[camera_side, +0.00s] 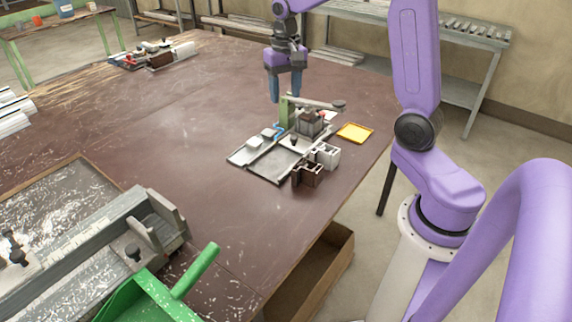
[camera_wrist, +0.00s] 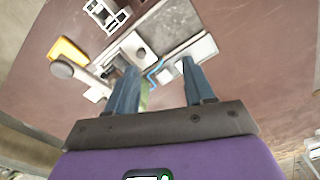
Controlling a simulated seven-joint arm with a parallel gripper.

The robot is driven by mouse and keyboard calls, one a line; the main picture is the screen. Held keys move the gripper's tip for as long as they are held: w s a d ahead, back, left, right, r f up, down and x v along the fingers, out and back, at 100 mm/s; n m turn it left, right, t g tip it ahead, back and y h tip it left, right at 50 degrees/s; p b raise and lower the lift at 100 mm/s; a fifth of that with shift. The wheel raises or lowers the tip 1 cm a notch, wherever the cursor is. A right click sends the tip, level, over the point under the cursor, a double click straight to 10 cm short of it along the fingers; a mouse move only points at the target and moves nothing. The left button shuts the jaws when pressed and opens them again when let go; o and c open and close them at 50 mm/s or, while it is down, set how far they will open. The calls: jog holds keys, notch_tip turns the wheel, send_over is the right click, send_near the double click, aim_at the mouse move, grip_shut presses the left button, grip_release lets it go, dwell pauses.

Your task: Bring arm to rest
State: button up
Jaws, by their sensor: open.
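My purple arm reaches over the brown table from the right in the side view. My gripper (camera_side: 286,88) has blue fingers pointing down and hangs above the table, just behind the clamp fixture (camera_side: 262,158). In the wrist view the two blue fingers of my gripper (camera_wrist: 160,85) stand apart with nothing between their tips. The clamp fixture also shows beyond the fingers in the wrist view (camera_wrist: 178,32). It has a grey metal plate, a green upright (camera_side: 284,110) and a lever with a dark knob (camera_side: 338,104).
A yellow tray (camera_side: 354,133) lies right of the fixture. Dark brown (camera_side: 308,174) and white (camera_side: 326,155) profile pieces sit at its front. A green-handled machine (camera_side: 160,285) fills the lower left. Another fixture (camera_side: 155,56) stands at the back left. The table's middle left is clear.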

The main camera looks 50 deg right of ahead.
jog(key=s+a+n, duration=1.3)
jog(key=s+a, duration=0.2)
jog(key=s, duration=0.4)
jog(key=s+f+n, duration=0.1)
jog(key=s+n, duration=0.4)
jog(key=s, duration=0.4)
jog(key=shift+d+f, duration=0.3)
jog(key=shift+f, duration=0.1)
dwell(0.5)
